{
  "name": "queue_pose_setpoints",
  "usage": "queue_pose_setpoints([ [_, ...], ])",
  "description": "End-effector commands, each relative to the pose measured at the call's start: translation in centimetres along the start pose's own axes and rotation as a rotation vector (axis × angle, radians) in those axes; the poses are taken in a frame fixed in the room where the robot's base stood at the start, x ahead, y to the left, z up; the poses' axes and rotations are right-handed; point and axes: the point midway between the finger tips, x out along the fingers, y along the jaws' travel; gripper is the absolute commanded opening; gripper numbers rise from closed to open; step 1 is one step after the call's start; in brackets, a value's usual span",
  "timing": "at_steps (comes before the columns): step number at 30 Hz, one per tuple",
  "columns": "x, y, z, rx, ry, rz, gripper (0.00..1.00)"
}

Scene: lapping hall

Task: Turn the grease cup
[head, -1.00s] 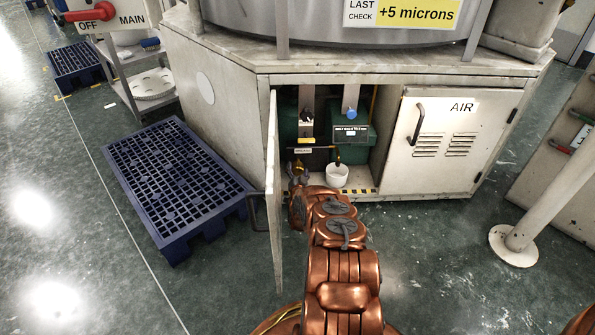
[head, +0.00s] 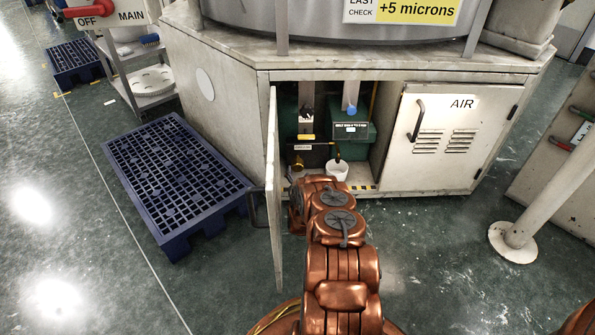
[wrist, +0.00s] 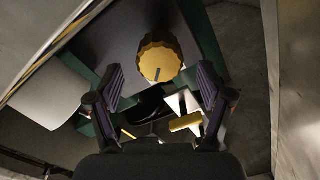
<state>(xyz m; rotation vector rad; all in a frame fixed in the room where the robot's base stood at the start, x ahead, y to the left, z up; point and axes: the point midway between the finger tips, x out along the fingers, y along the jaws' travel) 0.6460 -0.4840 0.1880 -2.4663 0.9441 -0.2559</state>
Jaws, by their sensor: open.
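My gripper (wrist: 160,77) is open, with one dark finger on the left and one on the right of the cap. The cap lies between and slightly beyond the fingertips, and neither finger visibly touches it. In the head view my copper arm reaches into the open cabinet bay (head: 360,178).
The open cabinet door (head: 274,190) stands close left of my arm. The bay holds a green box (head: 352,148) and a white cup (head: 338,170). The AIR door (head: 455,140) is shut. A blue pallet (head: 175,180) lies left. In the wrist view a yellow cylinder (wrist: 186,122) shows below the cap.

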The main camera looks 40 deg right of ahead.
Motion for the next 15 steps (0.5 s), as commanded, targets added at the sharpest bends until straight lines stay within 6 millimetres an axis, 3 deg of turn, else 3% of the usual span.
queue_pose_setpoints([
  [15,-5.5,0.1,0.2,-0.002,-0.006,0.003,0.79],
])
